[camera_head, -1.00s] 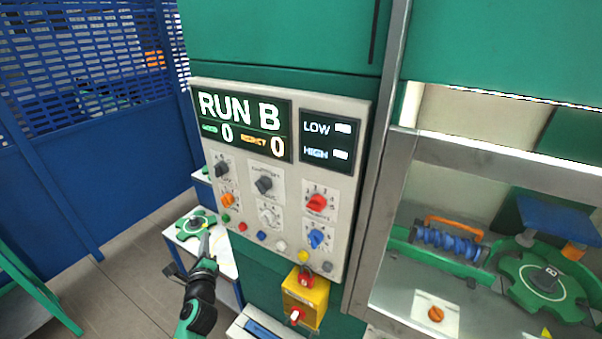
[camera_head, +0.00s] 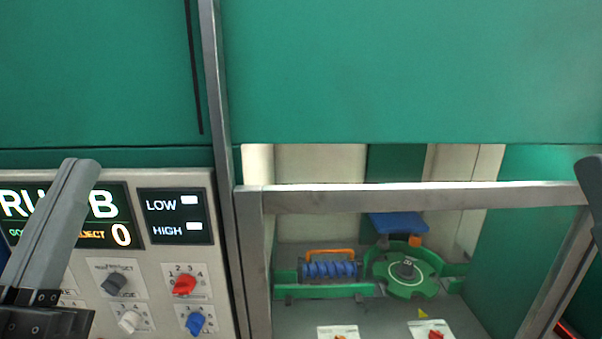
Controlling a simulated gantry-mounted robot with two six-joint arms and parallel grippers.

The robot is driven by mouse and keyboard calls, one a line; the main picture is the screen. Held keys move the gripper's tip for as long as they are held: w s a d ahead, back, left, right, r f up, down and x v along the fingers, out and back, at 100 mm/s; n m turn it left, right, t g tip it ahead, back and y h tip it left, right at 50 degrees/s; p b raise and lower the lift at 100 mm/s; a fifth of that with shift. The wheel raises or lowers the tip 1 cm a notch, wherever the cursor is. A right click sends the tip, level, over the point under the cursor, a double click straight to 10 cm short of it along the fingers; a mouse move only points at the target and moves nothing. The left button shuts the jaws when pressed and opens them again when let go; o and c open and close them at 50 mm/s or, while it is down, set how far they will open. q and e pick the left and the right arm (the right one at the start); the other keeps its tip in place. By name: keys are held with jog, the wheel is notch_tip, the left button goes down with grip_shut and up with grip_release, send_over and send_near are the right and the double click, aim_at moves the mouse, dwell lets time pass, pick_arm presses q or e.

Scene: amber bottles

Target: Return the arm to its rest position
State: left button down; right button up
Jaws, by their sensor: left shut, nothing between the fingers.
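My left gripper (camera_head: 80,168) is large at the left edge, its long grey fingers together and pointing up. It is empty and apart from the control panel (camera_head: 228,250), covering part of the panel's "RUN B" display (camera_head: 118,205). A dark grey rounded piece (camera_head: 592,190) at the right edge looks like the tip of my right gripper. It is mostly cut off by the frame, so its jaws cannot be judged.
A machine window with a metal crossbar (camera_head: 420,196) fills the right side. Behind it are a blue screw feeder (camera_head: 330,269), a green star wheel (camera_head: 407,284) and a blue block (camera_head: 397,224). Red (camera_head: 183,285) and blue (camera_head: 195,323) knobs stick out of the panel.

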pick_arm(q)
jog(key=s+d+r+h+p, duration=0.1)
jog(key=r+p, duration=0.6)
jog(key=r, duration=0.1)
jog(key=s+d+r+h+p, duration=0.1)
jog(key=s+r+h+p, duration=0.1)
jog(key=r+p, duration=0.5)
notch_tip(320, 180, up, 2)
jog(key=shift+s+d+t+p, duration=0.15)
jog(key=shift+d+t+p, duration=0.2)
jog(key=shift+t+p, duration=0.05)
